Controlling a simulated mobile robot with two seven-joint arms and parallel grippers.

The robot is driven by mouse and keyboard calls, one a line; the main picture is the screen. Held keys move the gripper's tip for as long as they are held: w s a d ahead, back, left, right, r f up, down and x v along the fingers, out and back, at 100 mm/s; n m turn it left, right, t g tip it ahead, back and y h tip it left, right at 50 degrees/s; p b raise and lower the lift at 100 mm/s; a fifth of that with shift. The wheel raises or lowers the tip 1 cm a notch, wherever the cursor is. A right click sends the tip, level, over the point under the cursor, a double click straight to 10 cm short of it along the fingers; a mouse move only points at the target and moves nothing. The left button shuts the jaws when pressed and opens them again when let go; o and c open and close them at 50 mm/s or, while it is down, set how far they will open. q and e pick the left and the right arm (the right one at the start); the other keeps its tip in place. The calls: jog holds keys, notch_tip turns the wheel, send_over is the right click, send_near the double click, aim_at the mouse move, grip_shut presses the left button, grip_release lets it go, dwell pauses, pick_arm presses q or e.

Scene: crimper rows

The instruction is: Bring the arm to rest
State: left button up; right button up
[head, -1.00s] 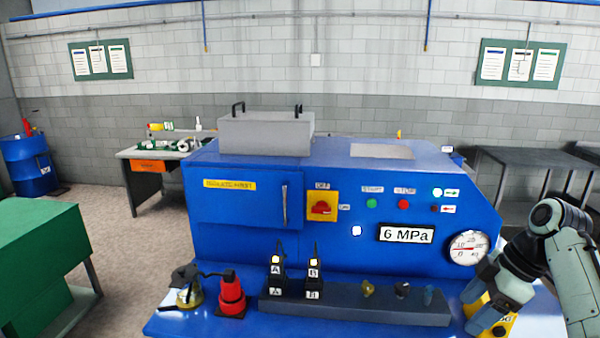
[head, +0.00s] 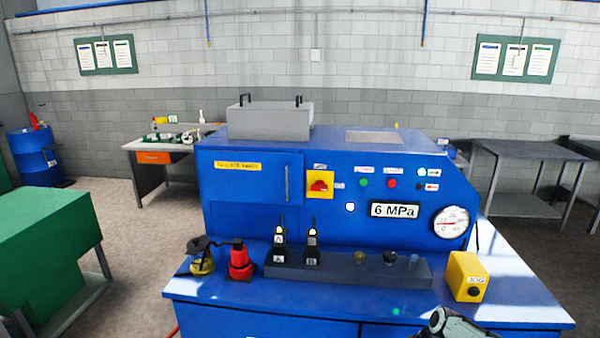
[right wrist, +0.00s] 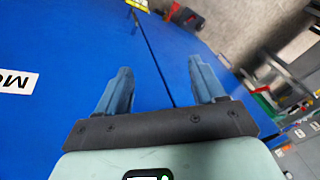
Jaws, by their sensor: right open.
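My right arm shows only as a small piece at the bottom edge of the head view, in front of the blue machine's table. In the right wrist view my right gripper (right wrist: 160,92) is open, with its two blue-grey fingers apart and nothing between them. A blue panelled surface (right wrist: 75,50) lies beyond the fingers. My left gripper is not in view.
The blue machine (head: 250,200) bears a pressure gauge (head: 451,222) and a "6 MPa" display (head: 395,210). A yellow button box (head: 467,277), a grey rail (head: 345,270) and a red bottle (head: 240,262) stand on its table. A green cabinet (head: 45,240) is at left.

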jog(key=s+a+f+m+g, duration=0.1)
jog(key=s+a+f+m, duration=0.25)
jog(key=s+f, duration=0.6)
jog(key=s+a+f+m, duration=0.2)
jog(key=s+a+f, duration=0.35)
jog(key=f, duration=0.65)
jog(key=s+a+f+m, duration=0.1)
jog(key=s+a+m, duration=0.1)
jog(key=s, duration=0.6)
jog(key=s+a+f+m, duration=0.2)
jog(key=s+m, duration=0.1)
jog(key=s, duration=0.5)
jog(key=shift+a, duration=0.2)
jog(key=shift+w+f, duration=0.1)
